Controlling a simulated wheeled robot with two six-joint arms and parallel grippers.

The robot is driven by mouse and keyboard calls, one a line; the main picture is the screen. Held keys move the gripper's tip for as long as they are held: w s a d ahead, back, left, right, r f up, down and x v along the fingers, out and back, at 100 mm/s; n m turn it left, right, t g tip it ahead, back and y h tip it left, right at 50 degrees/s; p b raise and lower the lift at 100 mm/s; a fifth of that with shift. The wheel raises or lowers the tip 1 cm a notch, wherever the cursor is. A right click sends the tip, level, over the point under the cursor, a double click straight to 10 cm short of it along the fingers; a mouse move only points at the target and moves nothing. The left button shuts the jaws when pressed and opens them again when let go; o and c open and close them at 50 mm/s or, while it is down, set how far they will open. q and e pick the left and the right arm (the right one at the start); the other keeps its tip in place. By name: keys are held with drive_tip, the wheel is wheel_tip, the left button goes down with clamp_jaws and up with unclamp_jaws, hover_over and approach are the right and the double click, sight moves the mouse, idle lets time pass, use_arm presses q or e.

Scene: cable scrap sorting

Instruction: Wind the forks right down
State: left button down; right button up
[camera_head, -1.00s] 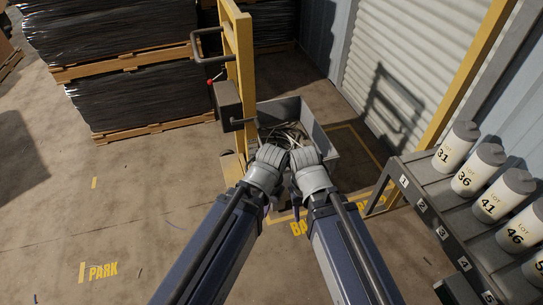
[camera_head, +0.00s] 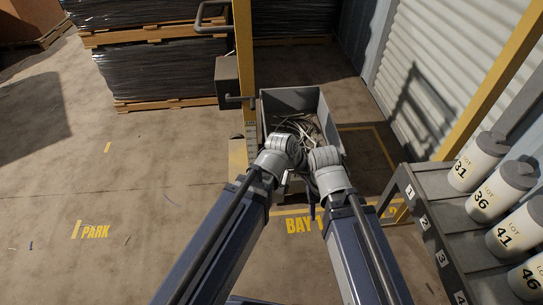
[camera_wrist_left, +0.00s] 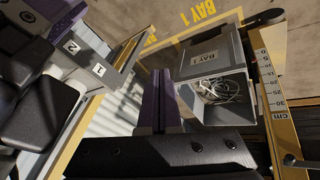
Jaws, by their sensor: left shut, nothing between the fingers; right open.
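The lift's yellow mast (camera_head: 243,50) stands left of my arms in the head view. A dark winch box (camera_head: 228,82) is fixed to its left side, with a short grey rod (camera_head: 240,98) below. I cannot make out the crank or the forks. A grey bin (camera_head: 293,100) of cable scrap stands beside the mast. The mast's cm scale (camera_wrist_left: 270,80) shows in the left wrist view; no reading is clear. My left gripper (camera_wrist_left: 158,95) is shut and empty. My right gripper (camera_head: 312,208) is open, near the bin's front, mostly hidden by its wrist. Both are apart from the winch.
A rack (camera_head: 425,215) of numbered lot bottles (camera_head: 478,160) stands at the right. Wrapped pallets (camera_head: 165,70) stand at the back left.

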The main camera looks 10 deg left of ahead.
use_arm(q)
drive_tip(key=w+a+n+t+h+b, duration=0.1)
drive_tip(key=w+n+t+h+b, duration=0.2)
drive_tip(key=w+n+t+b, duration=0.75)
drive_tip(key=w+a+f+n+t+y+b, duration=0.1)
drive_tip(key=w+a+f+n+y+b, duration=0.1)
drive_tip(key=a, duration=0.5)
drive_tip(key=w+a+f+n+t+y+b, duration=0.1)
drive_tip(key=w+a+n+y+b, duration=0.4)
drive_tip(key=a+n+y+b, duration=0.1)
drive_tip(key=w+a+f+n+t+y+b, duration=0.1)
drive_tip(key=w+a+n+y+b, duration=0.3)
drive_tip(key=a, duration=0.4)
drive_tip(key=shift+a+f+n, duration=0.15)
drive_tip(key=shift+f+n, duration=0.3)
drive_tip(key=shift+f, duration=0.4)
use_arm(e)
wheel_tip(320, 180, down, 25)
drive_tip(key=shift+f, duration=0.15)
use_arm(q)
drive_tip(key=shift+w, duration=0.1)
use_arm(e)
drive_tip(key=shift+d, duration=0.1)
use_arm(q)
drive_tip(key=x, duration=0.8)
drive_tip(key=shift+w, duration=0.3)
drive_tip(key=shift+a+r, duration=0.1)
drive_tip(key=shift+r, duration=0.05)
